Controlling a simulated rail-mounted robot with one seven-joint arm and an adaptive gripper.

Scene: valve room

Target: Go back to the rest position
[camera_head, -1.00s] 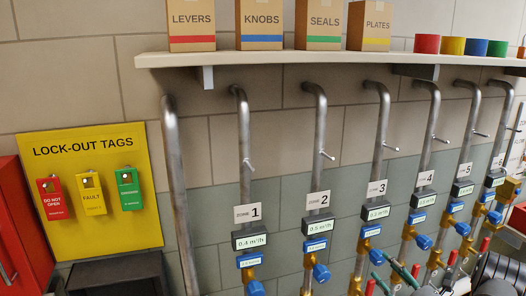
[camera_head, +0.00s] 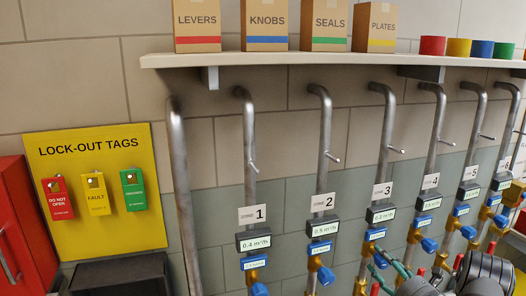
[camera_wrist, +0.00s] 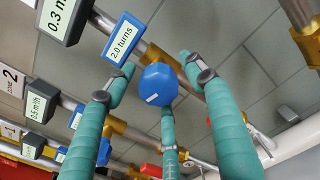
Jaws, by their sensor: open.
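My gripper (camera_wrist: 158,72) is open in the wrist view, with teal fingers spread and nothing held between them. A blue valve knob (camera_wrist: 158,86) on a brass fitting appears between the fingers; I cannot tell whether any finger touches it. Beside it is a blue label reading 2.0 turns (camera_wrist: 122,40). In the head view the teal fingers of my gripper (camera_head: 384,268) show at the lower right, in front of the pipe row, partly cut off by the bottom edge.
Vertical pipes with meters, such as the zone 1 meter (camera_head: 254,241), line the wall. A shelf (camera_head: 330,60) above holds boxes and coloured rolls. A yellow lock-out board (camera_head: 85,222) and a red cabinet (camera_head: 18,225) are at left. The wall before the left pipes is clear.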

